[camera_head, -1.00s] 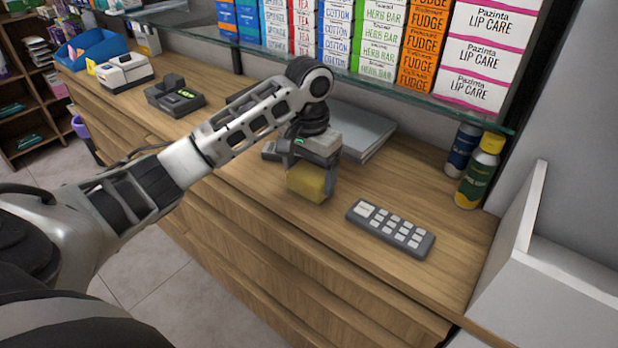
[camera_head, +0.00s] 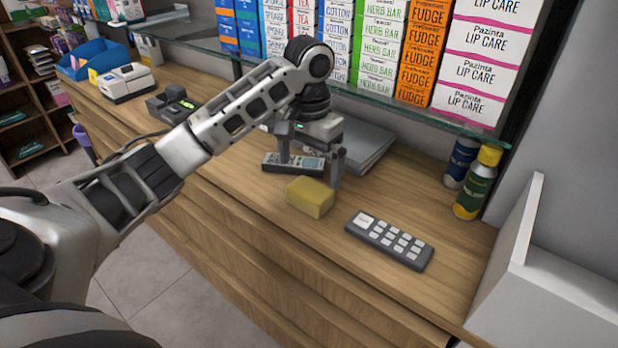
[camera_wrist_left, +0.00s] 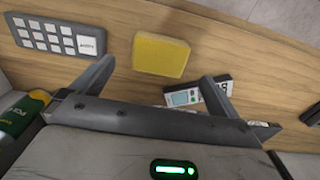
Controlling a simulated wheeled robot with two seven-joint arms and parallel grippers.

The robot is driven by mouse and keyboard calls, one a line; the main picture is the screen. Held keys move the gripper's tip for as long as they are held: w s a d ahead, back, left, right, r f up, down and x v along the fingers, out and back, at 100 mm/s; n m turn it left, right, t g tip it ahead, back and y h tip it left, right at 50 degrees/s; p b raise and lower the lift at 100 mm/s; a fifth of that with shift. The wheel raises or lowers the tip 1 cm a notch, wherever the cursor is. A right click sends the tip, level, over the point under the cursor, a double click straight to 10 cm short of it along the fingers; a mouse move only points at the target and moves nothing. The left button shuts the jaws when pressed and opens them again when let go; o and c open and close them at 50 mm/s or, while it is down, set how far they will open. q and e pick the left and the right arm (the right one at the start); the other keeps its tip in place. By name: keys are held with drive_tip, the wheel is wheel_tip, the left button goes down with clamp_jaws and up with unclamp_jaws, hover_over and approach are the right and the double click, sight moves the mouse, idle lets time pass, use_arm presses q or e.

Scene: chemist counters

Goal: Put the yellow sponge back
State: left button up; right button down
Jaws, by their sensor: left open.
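The yellow sponge (camera_head: 310,197) lies on the wooden counter, left of a grey keypad. It also shows in the left wrist view (camera_wrist_left: 160,56), beyond and between the fingertips. My left gripper (camera_head: 311,172) is open and empty. It hangs above the counter just behind the sponge, with its fingers apart and clear of it. In the left wrist view the two fingers (camera_wrist_left: 160,76) spread wide with nothing between them. My right gripper is not in view.
A grey keypad (camera_head: 389,239) lies right of the sponge. A handheld device (camera_head: 293,163) lies behind the gripper, near a grey flat box (camera_head: 362,143). Two bottles (camera_head: 477,184) stand at the back right. A glass shelf (camera_head: 420,117) with stacked boxes runs above. The counter's front strip is clear.

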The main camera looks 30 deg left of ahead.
sight(309, 189)
use_arm(q)
wheel_tip(309, 189, up, 5)
drive_tip(key=shift+r+p, duration=0.2)
drive_tip(key=shift+p, duration=0.5)
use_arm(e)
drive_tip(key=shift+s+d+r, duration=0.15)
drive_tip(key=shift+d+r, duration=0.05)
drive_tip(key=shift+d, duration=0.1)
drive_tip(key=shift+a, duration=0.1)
